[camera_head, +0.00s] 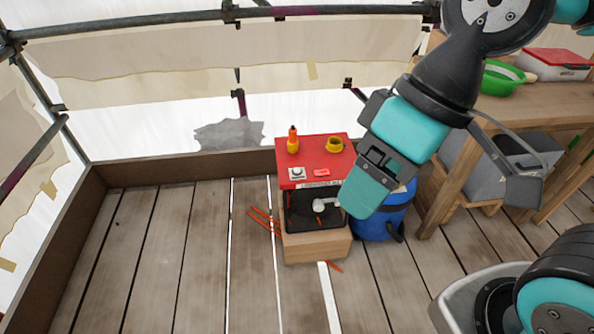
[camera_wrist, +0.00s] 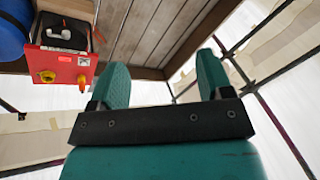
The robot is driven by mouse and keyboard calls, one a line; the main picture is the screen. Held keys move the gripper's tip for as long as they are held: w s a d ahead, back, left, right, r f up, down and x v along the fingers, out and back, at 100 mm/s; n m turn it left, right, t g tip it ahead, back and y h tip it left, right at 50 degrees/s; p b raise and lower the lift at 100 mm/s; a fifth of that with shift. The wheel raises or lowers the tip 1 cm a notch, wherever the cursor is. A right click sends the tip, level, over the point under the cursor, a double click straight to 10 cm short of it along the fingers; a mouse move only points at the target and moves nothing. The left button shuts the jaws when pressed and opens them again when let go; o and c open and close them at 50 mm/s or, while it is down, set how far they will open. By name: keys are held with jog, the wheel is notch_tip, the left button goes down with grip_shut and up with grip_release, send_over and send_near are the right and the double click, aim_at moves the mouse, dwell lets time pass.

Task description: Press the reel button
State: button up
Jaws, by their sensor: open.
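A machine with a red top (camera_head: 318,154) stands on a wooden block on the deck. A small pale square fitting with a round centre (camera_head: 297,173), which looks like a button, sits at the front left of the red top. A small red piece with pale marks (camera_head: 321,172) lies to its right. I cannot tell for sure which is the reel button. My gripper (camera_head: 358,198) hangs to the right of the machine, over its front right side, apart from the square fitting. In the wrist view my gripper (camera_wrist: 163,80) is open and empty, and the red machine (camera_wrist: 62,63) lies left of the fingers.
A white rounded piece (camera_head: 321,204) shows at the dark front opening. A blue barrel (camera_head: 384,218) stands right of the machine, beside a wooden bench (camera_head: 535,104). The deck at left is clear.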

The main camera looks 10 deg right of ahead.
grip_shut()
dwell(1.6)
